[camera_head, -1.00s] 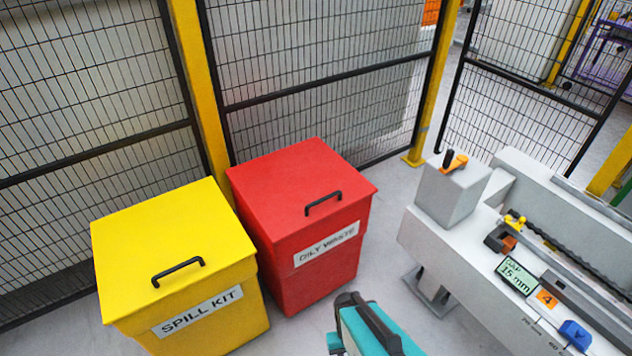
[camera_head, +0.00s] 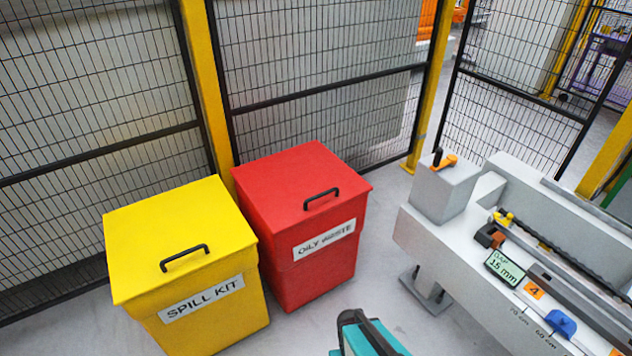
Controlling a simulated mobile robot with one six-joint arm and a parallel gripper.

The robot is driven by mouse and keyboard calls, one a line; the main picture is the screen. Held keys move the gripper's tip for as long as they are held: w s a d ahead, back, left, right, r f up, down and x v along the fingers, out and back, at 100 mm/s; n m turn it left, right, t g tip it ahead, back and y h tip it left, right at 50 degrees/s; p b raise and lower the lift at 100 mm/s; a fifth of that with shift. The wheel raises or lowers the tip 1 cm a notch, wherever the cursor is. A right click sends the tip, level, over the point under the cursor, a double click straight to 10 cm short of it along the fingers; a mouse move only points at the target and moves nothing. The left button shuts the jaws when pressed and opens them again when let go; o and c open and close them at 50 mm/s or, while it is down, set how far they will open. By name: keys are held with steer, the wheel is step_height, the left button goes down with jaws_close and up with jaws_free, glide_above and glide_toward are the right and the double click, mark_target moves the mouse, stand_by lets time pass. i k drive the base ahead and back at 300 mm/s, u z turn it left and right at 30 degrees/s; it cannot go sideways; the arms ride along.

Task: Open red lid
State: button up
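The red bin (camera_head: 318,271), labelled "OILY WASTE", stands on the floor in the middle of the head view. Its flat red lid (camera_head: 290,178) is closed. A black bar handle (camera_head: 321,198) sits on the lid near its front edge. A teal and black part of my own arm shows at the bottom edge, in front of the red bin and apart from it. My gripper is not in view.
A yellow bin (camera_head: 213,312) labelled "SPILL KIT" stands close to the left of the red bin, its lid closed. Mesh fencing (camera_head: 300,75) with yellow posts runs behind both. A grey machine bench (camera_head: 455,258) stands at right. Bare floor (camera_head: 385,290) lies between bench and red bin.

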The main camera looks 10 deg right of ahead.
mark_target(287, 188)
steer(key=z, duration=0.05)
steer(key=k, duration=0.5)
steer(key=u, duration=0.3)
steer(key=i, duration=0.9)
steer(key=u, duration=0.8)
